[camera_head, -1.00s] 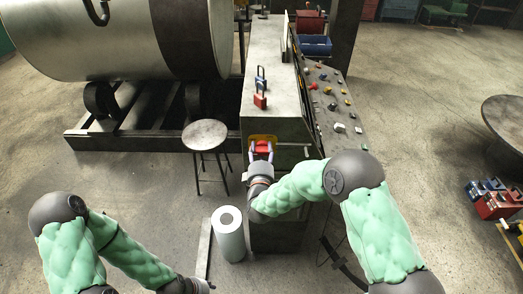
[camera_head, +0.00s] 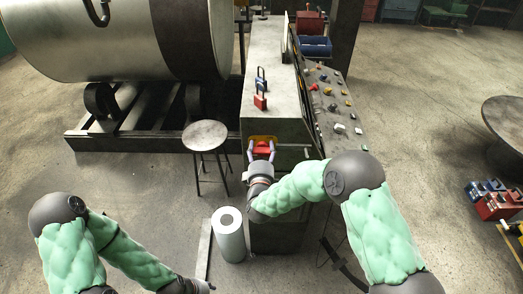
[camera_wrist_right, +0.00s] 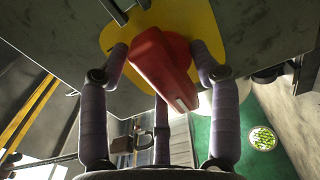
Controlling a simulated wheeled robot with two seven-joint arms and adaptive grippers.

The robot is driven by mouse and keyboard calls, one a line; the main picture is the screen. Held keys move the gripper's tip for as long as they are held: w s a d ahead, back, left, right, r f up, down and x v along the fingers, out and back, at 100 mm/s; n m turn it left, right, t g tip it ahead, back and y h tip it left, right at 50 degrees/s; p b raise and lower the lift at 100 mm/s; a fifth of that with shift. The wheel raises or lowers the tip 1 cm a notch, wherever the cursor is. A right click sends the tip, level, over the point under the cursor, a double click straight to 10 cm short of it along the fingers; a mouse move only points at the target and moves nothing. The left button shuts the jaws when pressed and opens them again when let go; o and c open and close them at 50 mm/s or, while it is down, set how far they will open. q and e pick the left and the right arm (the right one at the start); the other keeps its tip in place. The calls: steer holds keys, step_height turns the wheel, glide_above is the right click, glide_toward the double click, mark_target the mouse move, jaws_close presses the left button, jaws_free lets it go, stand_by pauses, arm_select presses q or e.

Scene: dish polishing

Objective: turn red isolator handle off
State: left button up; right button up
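The red isolator handle (camera_head: 263,148) sits on a yellow plate (camera_head: 262,138) on the near end of the grey cabinet. In the right wrist view the handle (camera_wrist_right: 162,68) slants from upper left to lower right across its yellow plate (camera_wrist_right: 118,33). My right gripper (camera_head: 261,147) is at the handle, with its purple-grey fingers spread either side of it. In the wrist view (camera_wrist_right: 160,52) a narrow gap shows beside the left finger; contact at the right finger is unclear. My left gripper (camera_head: 205,287) is low at the bottom edge, too small to read.
Red (camera_head: 260,101) and blue (camera_head: 261,83) padlocks are on the cabinet top (camera_head: 272,60). A sloped control panel (camera_head: 335,110) is on its right. A round stool (camera_head: 205,135) and white cylinder (camera_head: 229,235) stand to the left. Open floor lies further right.

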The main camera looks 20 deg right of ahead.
steer(key=shift+s+a+f, duration=0.1)
steer(key=shift+s+a, duration=0.1)
steer(key=shift+s, duration=0.3)
steer(key=v, duration=1.1)
steer(key=s+a+f+m+g+y+b, duration=0.1)
steer(key=s+f+m+g+y, duration=0.2)
steer(key=f, duration=0.8)
steer(key=a+f+m+g+y+b, duration=0.1)
steer(key=f+m+g+y, duration=0.3)
steer(key=f, duration=0.6)
steer(key=s+a+f+m+g+y, duration=0.1)
steer(key=s+f+m+g, duration=0.4)
steer(key=s+f, duration=0.2)
steer(key=s+a+f+m+g+y, duration=0.1)
steer(key=s+f+m+g, duration=0.4)
steer(key=s, duration=0.6)
steer(key=shift+f+b, duration=0.4)
steer(key=shift+f, duration=0.45)
